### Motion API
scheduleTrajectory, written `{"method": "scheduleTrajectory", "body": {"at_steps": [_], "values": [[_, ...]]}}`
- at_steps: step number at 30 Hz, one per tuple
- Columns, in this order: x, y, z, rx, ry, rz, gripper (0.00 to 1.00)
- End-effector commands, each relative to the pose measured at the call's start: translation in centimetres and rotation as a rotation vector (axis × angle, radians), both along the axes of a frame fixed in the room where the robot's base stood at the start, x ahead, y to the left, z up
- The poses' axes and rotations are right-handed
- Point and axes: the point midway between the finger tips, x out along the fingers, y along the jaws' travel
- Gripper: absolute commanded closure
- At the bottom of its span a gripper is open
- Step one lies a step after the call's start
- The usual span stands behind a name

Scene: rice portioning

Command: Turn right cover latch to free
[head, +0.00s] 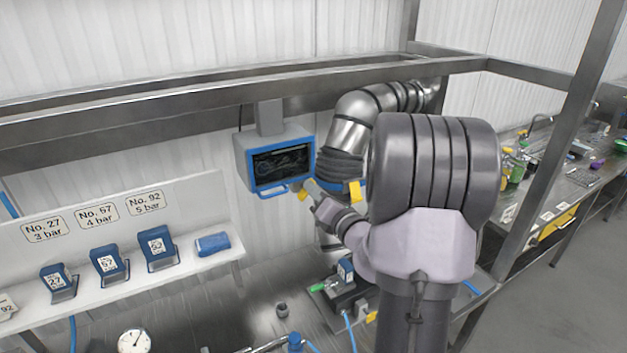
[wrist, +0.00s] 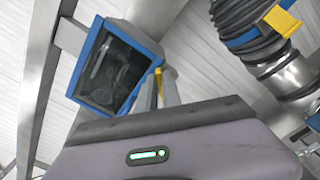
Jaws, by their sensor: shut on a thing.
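A blue-framed box with a dark glass front (head: 281,163) hangs from the overhead frame. It also shows in the wrist view (wrist: 108,68). The right cover latch (head: 303,195) is a small yellow piece at its lower right corner. My gripper (head: 309,187) reaches this corner from the right and is shut on the latch. In the wrist view my gripper's fingers (wrist: 159,88) meet at the box's right edge, with a bit of the yellow latch (wrist: 158,76) between them. The fingers largely hide the latch, so I cannot tell its turn angle.
A ribbed duct with a blue collar and yellow tab (head: 355,191) hangs close to the right of the box. A steel beam (head: 200,98) runs above. A shelf (head: 110,291) at left holds blue numbered units. A gauge (head: 134,341) lies on the bench below.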

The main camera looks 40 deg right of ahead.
Motion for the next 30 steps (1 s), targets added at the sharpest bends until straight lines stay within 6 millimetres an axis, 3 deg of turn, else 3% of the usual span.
{"method": "scheduleTrajectory", "body": {"at_steps": [18, 30], "values": [[-0.1, -0.5, -0.3, 0.550, -0.131, -0.002, 1.00], [-0.1, -0.6, -0.9, 0.781, -0.188, -0.002, 1.00]]}}
